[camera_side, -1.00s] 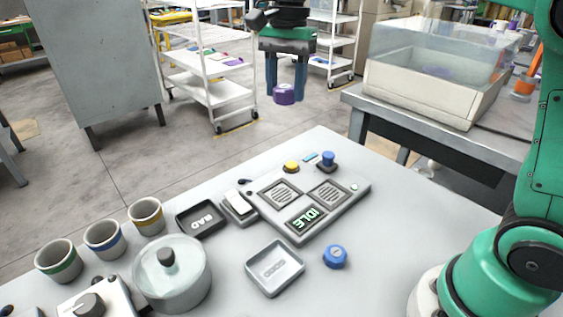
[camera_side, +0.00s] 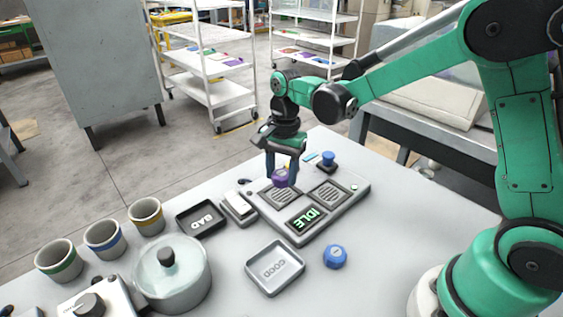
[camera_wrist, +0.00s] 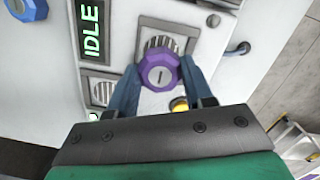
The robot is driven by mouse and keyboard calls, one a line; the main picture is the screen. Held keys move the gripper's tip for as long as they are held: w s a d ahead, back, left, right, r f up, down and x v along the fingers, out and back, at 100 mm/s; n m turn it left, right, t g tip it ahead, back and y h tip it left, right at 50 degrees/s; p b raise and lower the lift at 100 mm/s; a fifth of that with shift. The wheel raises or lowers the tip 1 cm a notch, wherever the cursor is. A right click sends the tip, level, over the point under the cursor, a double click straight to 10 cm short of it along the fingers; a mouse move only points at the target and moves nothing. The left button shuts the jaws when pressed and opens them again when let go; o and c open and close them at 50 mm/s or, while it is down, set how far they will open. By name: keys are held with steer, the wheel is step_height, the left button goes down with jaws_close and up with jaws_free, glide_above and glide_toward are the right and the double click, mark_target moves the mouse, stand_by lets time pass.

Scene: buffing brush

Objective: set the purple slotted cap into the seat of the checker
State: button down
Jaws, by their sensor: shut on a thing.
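The purple slotted cap (camera_side: 281,178) is held between the blue fingers of my gripper (camera_side: 283,172), just above the checker. In the wrist view the cap (camera_wrist: 158,72) shows its slot, with my gripper's fingers (camera_wrist: 157,88) on either side. The cap is over or near the left grilled seat (camera_side: 280,194). In the wrist view it covers part of that seat (camera_wrist: 160,42). I cannot tell whether it touches the seat.
A blue cap (camera_side: 335,256) lies on the table in front of the checker. A GOOD tray (camera_side: 290,284), a BAD tray (camera_side: 182,216), a lidded pot (camera_side: 205,285) and several cups (camera_side: 103,240) stand to the left.

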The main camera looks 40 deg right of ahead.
mark_target(282, 172)
steer(key=shift+f, duration=1.45)
steer(key=shift+f, duration=0.15)
steer(key=shift+c, duration=1.7)
jaws_free()
